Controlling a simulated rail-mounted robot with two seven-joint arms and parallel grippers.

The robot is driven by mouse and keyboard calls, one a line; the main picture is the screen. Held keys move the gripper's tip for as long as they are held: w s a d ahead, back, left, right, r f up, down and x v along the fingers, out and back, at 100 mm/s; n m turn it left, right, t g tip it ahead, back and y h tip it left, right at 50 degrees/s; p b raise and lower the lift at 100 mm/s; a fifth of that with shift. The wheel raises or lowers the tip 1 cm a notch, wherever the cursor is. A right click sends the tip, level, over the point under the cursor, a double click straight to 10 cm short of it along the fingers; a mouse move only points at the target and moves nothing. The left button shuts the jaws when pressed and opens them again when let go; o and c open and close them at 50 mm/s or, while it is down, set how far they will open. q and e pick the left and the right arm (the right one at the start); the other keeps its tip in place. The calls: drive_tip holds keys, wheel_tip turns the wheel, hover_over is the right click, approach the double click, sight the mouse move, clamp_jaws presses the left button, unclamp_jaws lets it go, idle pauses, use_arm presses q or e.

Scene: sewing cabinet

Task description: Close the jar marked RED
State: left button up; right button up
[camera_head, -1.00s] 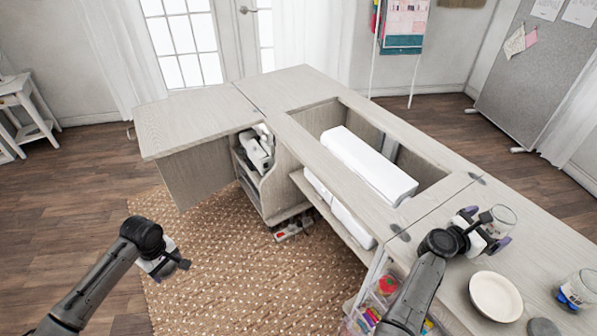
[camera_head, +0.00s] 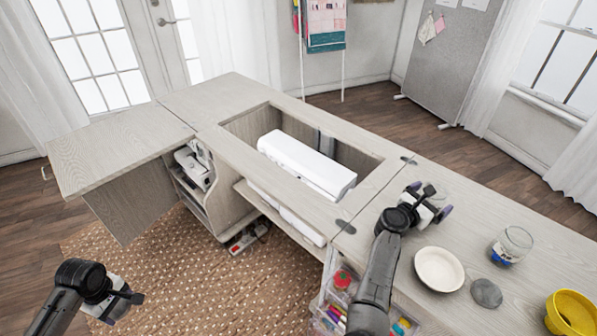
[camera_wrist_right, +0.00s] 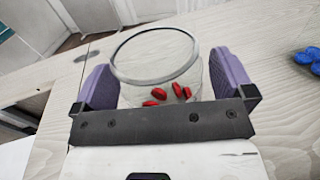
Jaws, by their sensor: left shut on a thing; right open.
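A clear open-topped glass jar with several red pieces inside (camera_wrist_right: 160,62) stands on the table in the right wrist view. No marking on it is readable. My right gripper (camera_wrist_right: 166,82) is open, with its purple fingertips on either side of this jar; I cannot tell whether they touch it. In the head view my right gripper (camera_head: 428,201) is over the tabletop and mostly hides the jar. My left gripper (camera_head: 122,299) is out over the rug at the lower left, shut on a small dark thing too unclear to name.
A second glass jar with blue pieces (camera_head: 511,246), a grey disc (camera_head: 486,293), a cream dish (camera_head: 439,270) and a yellow pot (camera_head: 571,314) stand on the right tabletop (camera_head: 465,215). A recess in the table holds a white machine (camera_head: 305,165). Clear drawers (camera_head: 338,296) stand below.

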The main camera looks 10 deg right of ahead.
use_arm(q)
drive_tip(key=shift+w+d, duration=0.2)
drive_tip(key=shift+d, duration=0.05)
use_arm(e)
drive_tip(key=shift+w+d, duration=0.25)
drive_tip(key=shift+d, duration=0.2)
use_arm(q)
drive_tip(key=shift+s+a, duration=0.25)
use_arm(e)
drive_tip(key=shift+s+a+f, duration=0.1)
drive_tip(key=shift+s+a, duration=0.1)
drive_tip(key=shift+a, duration=0.1)
use_arm(q)
drive_tip(key=shift+w+d, duration=0.1)
drive_tip(key=shift+w, duration=0.05)
use_arm(e)
drive_tip(key=shift+d, duration=0.15)
drive_tip(key=c, duration=1)
use_arm(q)
wheel_tip(320, 180, up, 4)
drive_tip(key=p, duration=0.3)
drive_tip(key=shift+f+p, duration=0.15)
drive_tip(key=shift+p, duration=0.15)
drive_tip(key=shift+r+p, duration=0.25)
drive_tip(key=shift+p, duration=0.05)
use_arm(e)
drive_tip(key=shift+r, duration=5.1)
drive_tip(key=o, duration=0.5)
drive_tip(key=c, duration=0.8)
